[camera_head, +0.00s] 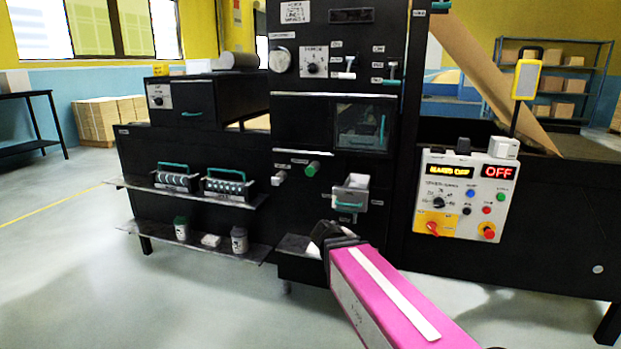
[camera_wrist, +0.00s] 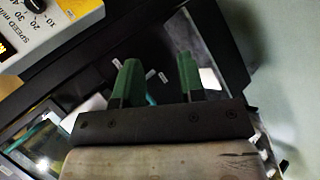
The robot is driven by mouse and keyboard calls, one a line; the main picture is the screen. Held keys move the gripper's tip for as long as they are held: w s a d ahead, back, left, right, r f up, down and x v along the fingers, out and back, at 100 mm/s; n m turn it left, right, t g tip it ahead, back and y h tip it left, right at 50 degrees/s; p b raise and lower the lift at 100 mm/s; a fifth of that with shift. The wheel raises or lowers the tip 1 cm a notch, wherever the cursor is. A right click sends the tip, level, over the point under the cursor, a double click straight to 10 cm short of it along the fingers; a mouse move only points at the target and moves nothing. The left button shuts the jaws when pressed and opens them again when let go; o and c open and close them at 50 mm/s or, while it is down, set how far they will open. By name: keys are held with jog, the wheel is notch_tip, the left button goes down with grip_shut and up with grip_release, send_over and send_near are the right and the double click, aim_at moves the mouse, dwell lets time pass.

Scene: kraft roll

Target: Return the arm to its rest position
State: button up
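My arm with its pink link reaches up from the bottom right in the head view. It ends at my dark gripper (camera_head: 325,235), in front of the lower part of the black machine (camera_head: 295,205). The fingertips are too dark and small to make out there. In the wrist view, my gripper (camera_wrist: 158,62) shows two green fingers standing apart with nothing visible held between them. The machine's dark front and part of the speed panel (camera_wrist: 45,28) lie beyond the fingers.
A control panel (camera_head: 463,196) reading OFF is right of my gripper. A small metal drawer (camera_head: 351,194) with a teal handle is just above it. Shelves with rollers (camera_head: 228,186) and jars (camera_head: 239,240) stick out at left. Open grey floor (camera_head: 70,260) lies left.

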jog(key=s+d+f+m+g+y, duration=0.3)
jog(key=s+f+m+g+y, duration=0.3)
jog(key=f, duration=0.8)
jog(key=s+y, duration=0.2)
jog(key=s, duration=0.2)
jog(key=shift+s+d+m, duration=0.15)
jog(key=shift+d+m, duration=0.15)
